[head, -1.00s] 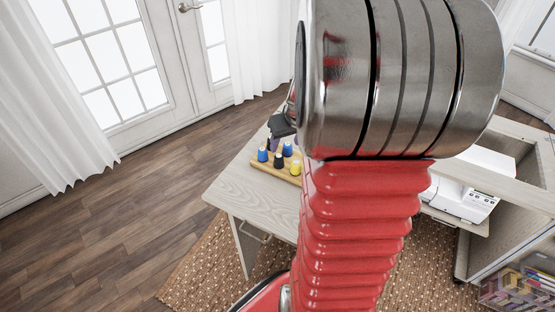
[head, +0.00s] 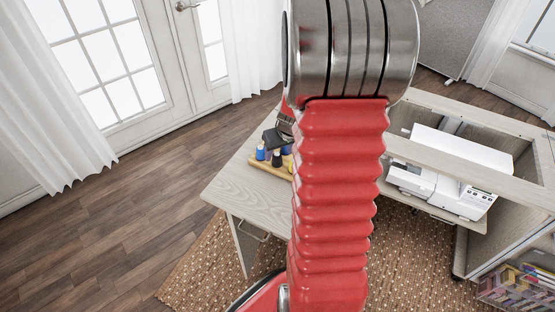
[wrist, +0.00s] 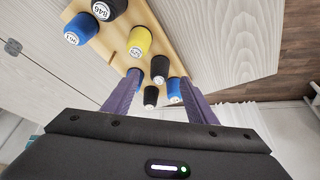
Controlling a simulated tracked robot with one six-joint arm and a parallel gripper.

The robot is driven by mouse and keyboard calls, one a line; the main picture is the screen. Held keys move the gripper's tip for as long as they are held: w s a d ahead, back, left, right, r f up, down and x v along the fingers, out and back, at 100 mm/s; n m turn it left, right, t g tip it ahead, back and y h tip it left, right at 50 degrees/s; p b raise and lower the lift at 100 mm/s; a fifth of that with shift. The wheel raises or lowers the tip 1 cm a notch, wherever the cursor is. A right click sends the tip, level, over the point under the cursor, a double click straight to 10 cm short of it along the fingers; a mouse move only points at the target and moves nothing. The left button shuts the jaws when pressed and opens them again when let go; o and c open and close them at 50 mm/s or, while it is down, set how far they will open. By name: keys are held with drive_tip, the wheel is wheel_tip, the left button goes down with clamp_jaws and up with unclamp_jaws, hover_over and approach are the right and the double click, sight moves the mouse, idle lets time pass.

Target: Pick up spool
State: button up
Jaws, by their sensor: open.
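Several spools stand on a light wooden rack (head: 262,168) on the desk. In the wrist view, a blue spool (wrist: 80,28), a black spool (wrist: 108,8) and a yellow spool (wrist: 139,42) stand beyond my fingers. Two more black spools (wrist: 160,67) and another blue spool (wrist: 174,89) appear between my purple fingers. My gripper (wrist: 159,82) is open over this end of the rack, with nothing clearly held. In the head view, a blue spool (head: 260,153) and a black spool (head: 277,157) show beside my dark gripper; the arm hides the others.
The pale desk (head: 235,188) is bare left of the rack. A white sewing machine (head: 440,180) stands in the cabinet at the right. A clear bin (head: 515,290) is at the lower right. French doors and white curtains stand at the back left.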

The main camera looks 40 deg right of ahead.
sight(278, 155)
idle(0.3)
drive_tip(key=shift+x, duration=2.6)
drive_tip(key=shift+w+d, duration=0.1)
drive_tip(key=shift+c, duration=0.6)
drive_tip(key=c, duration=1)
drive_tip(key=shift+r, duration=0.1)
wheel_tip(278, 155, up, 10)
